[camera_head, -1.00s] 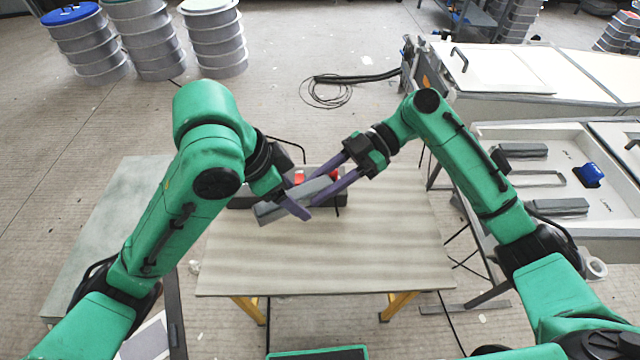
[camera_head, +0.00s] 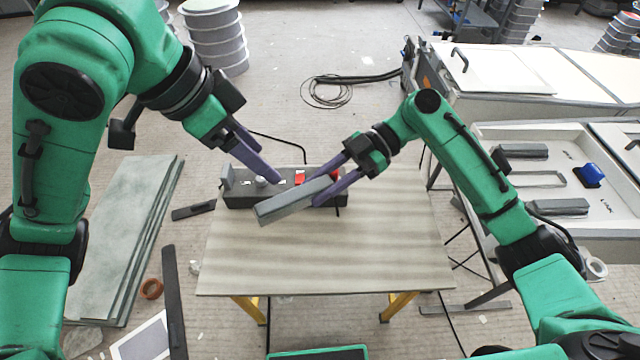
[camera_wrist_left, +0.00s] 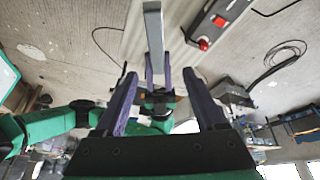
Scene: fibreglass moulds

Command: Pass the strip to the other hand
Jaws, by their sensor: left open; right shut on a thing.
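The grey strip (camera_head: 290,202) is held slanted above the table, its free end pointing left and toward the front. My right gripper (camera_head: 318,192) is shut on its right part. My left gripper (camera_head: 276,178) is open and empty, up and to the left of the strip, apart from it. In the left wrist view the strip (camera_wrist_left: 153,35) stands ahead, beyond the gap between my left gripper's purple fingers (camera_wrist_left: 160,90). My right gripper shows behind it there.
A grey box (camera_head: 237,190) with a red switch (camera_head: 300,177) sits at the back of the wooden table (camera_head: 330,260). The table's front is clear. Panels (camera_head: 120,240) lie at left. A mould tray (camera_head: 545,160) stands at right.

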